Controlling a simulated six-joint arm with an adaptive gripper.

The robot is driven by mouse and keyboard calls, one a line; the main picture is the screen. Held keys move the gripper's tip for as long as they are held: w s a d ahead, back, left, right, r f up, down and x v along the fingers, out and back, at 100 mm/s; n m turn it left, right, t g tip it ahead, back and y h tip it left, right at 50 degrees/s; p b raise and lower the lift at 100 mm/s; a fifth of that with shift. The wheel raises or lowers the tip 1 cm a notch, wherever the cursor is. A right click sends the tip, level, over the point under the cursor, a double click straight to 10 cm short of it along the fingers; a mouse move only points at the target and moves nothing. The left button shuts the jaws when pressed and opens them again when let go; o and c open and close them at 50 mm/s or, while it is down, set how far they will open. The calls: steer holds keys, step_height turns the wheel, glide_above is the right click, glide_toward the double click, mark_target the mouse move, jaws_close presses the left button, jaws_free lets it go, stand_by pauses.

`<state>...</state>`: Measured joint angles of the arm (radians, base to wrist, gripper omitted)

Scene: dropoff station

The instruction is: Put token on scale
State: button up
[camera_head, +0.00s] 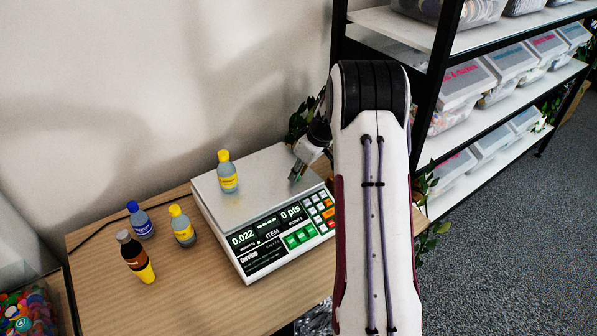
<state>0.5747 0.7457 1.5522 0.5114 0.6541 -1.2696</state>
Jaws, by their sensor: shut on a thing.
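The scale (262,158) is a white counter scale with a flat grey plate, on the wooden table. Its display reads 0.022 and 0 pts. A small bottle with a yellow cap (228,172) stands upright on the left part of the plate. My gripper (296,176) points down at the right part of the plate, partly behind my own arm. It is shut on a small greenish thing, probably the token, which is mostly hidden. I cannot tell whether it touches the plate.
A bin of colourful tokens (27,312) is at the lower left. Shelves with boxes (460,85) and a plant (305,118) are behind and right.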

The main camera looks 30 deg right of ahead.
steer(key=shift+f, duration=0.1)
steer(key=o, duration=0.7)
steer(key=v, duration=1.2)
stand_by(0.7)
